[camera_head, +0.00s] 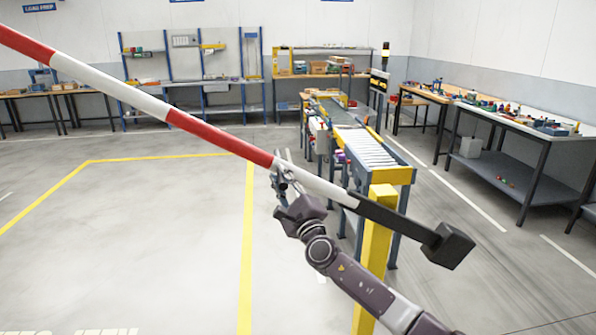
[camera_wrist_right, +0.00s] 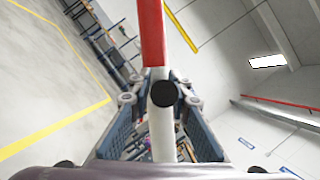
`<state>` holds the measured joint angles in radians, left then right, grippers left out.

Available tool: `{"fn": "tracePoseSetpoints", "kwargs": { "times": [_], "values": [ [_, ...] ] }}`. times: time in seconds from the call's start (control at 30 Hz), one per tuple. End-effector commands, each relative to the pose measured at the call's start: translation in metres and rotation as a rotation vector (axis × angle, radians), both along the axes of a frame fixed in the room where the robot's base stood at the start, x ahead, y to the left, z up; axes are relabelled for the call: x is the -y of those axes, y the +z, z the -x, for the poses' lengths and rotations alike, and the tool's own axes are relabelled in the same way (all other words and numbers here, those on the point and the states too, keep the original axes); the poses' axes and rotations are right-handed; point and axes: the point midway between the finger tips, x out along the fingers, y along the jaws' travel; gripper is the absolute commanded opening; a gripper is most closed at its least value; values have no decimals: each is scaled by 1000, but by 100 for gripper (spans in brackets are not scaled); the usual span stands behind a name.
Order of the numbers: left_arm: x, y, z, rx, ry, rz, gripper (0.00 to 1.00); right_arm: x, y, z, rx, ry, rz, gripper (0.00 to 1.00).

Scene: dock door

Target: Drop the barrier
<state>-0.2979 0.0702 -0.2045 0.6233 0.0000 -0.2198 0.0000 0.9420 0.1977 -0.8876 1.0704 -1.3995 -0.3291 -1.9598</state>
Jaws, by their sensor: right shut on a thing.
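The barrier (camera_head: 140,97) is a long pole with red and white bands. It slants from the upper left down to a black arm with a dark block-shaped counterweight (camera_head: 447,245). A yellow post (camera_head: 375,255) stands under its lower end. My right gripper (camera_head: 284,178) is at the pole's white lower section, shut on the barrier. In the right wrist view the barrier (camera_wrist_right: 153,35) runs between the two fingers (camera_wrist_right: 163,105), with a round black end (camera_wrist_right: 164,93) in front of it. The exact contact is partly hidden. My left gripper is not in view.
A roller conveyor (camera_head: 362,143) stands behind the post. Workbenches with small items (camera_head: 520,120) line the right side and others (camera_head: 225,85) the back wall. The floor to the left, marked with yellow lines (camera_head: 248,220), is clear.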

Motion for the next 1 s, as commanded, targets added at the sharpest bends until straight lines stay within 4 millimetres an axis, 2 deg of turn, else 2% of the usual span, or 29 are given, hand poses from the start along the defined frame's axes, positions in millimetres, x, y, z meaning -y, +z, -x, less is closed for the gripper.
{"fn": "tracePoseSetpoints", "kwargs": {
  "times": [0.03, 0.2, 0.33, 0.43, 0.8, 1.0],
  "values": [
    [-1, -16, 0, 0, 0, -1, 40, -17, -50, 3, -30, 15, 66, 0],
    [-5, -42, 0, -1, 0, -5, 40, -38, -119, 5, -41, 17, 221, 0],
    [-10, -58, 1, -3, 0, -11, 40, -46, -157, 5, -39, 15, 314, 0],
    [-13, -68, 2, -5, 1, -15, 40, -48, -175, 4, -30, 9, 368, 0],
    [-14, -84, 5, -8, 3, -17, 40, -49, -213, 3, -19, 0, 483, 0],
    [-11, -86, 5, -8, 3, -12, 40, -48, -224, 4, -29, 2, 499, 0]
  ]
}}
